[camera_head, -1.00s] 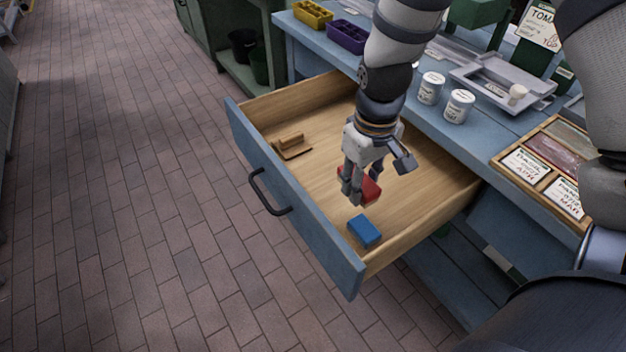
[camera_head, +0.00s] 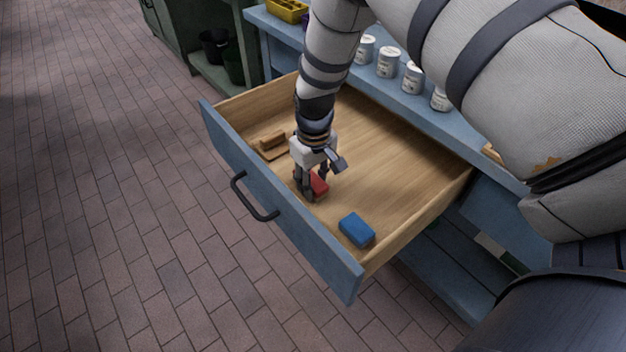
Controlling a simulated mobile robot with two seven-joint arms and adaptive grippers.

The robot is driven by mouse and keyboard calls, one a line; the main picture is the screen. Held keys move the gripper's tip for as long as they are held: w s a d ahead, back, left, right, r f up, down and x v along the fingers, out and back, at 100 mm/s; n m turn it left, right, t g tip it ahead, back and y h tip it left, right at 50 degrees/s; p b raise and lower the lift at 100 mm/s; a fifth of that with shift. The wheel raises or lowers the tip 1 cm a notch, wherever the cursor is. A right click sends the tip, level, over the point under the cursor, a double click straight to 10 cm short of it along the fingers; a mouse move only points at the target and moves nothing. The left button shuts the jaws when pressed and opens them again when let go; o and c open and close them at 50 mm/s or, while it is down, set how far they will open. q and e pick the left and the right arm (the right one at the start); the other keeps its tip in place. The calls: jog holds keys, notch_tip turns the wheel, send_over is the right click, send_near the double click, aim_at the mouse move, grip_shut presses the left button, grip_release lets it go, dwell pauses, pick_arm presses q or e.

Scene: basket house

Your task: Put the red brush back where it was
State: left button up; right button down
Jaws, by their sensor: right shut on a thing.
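The red brush (camera_head: 318,184) is in the open drawer, low over or on its wooden floor; I cannot tell whether it touches. My right gripper (camera_head: 311,193) reaches down from above and is shut on the red brush, hiding part of it. The open drawer (camera_head: 385,150) has a pale wooden inside and a blue front. A blue block-shaped brush (camera_head: 356,229) lies to the right of the red one, near the drawer's front right corner. A brown wooden item (camera_head: 272,143) lies to the left, near the drawer's front. My left gripper is not in view.
The blue bench top (camera_head: 408,98) behind the drawer holds several white cans (camera_head: 388,62) and a yellow tray (camera_head: 288,10). The drawer has a dark handle (camera_head: 252,200). The brick floor (camera_head: 120,200) at left is clear.

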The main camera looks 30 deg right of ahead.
aim_at(314, 180)
jog(key=shift+f, duration=0.25)
jog(key=c, duration=1.2)
grip_release()
jog(key=shift+r, duration=0.1)
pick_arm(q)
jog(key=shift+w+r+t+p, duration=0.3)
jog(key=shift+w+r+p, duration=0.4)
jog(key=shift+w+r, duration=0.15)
pick_arm(e)
notch_tip(314, 180, up, 12)
jog(key=shift+r, duration=0.2)
jog(key=shift+s, duration=0.1)
